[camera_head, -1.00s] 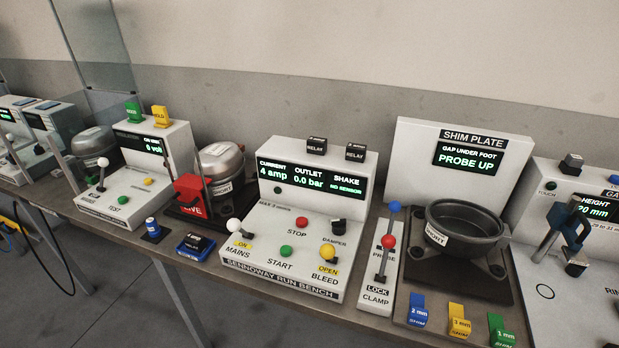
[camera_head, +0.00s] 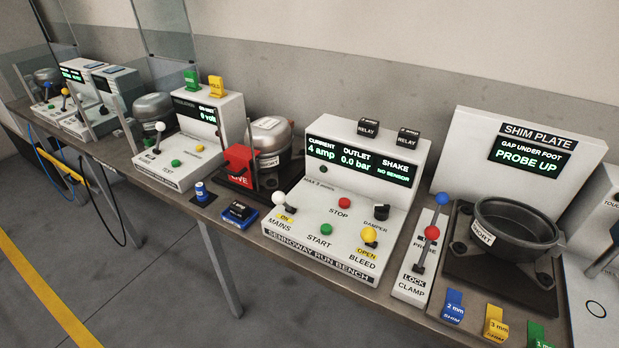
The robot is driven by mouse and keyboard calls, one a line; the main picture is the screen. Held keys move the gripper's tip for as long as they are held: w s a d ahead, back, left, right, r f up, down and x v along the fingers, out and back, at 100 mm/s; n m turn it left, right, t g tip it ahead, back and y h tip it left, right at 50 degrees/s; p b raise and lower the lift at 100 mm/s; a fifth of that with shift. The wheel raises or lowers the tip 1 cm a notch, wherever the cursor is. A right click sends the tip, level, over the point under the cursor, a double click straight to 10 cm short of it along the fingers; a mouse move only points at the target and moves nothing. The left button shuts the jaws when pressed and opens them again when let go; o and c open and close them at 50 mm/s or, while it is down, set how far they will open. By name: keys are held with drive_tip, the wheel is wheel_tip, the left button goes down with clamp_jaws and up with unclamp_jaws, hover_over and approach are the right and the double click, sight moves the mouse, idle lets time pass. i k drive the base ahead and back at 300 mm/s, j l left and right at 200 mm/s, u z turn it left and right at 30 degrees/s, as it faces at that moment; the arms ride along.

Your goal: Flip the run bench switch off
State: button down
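The run bench (camera_head: 346,180) is a white console labelled "SENNOWAY RUN BENCH", right of the middle of the head view. Its display (camera_head: 361,162) reads 4 amp, 0.0 bar and no sensor. The mains switch (camera_head: 283,201) is a white-balled lever at the front left, beside a yellow "ON" label. A red stop button (camera_head: 344,203), a green start button (camera_head: 326,229), a black damper knob (camera_head: 381,212) and a yellow-balled bleed lever (camera_head: 369,236) marked "OPEN" are on the same panel. My gripper is not in view.
A shim plate station (camera_head: 490,150) with a dark pot stands to the right, beside a clamp lever panel (camera_head: 422,260). A compressor (camera_head: 270,137) with a red "LIVE" block (camera_head: 239,165) stands to the left. Blue, yellow and green shims lie at the front edge. Floor is free in front.

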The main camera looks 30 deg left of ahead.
sight(279, 197)
drive_tip(key=j+u, duration=0.3)
drive_tip(key=j, duration=0.4)
drive_tip(key=i+j+u, duration=0.1)
drive_tip(key=j+u, duration=0.15)
drive_tip(key=j, duration=0.4)
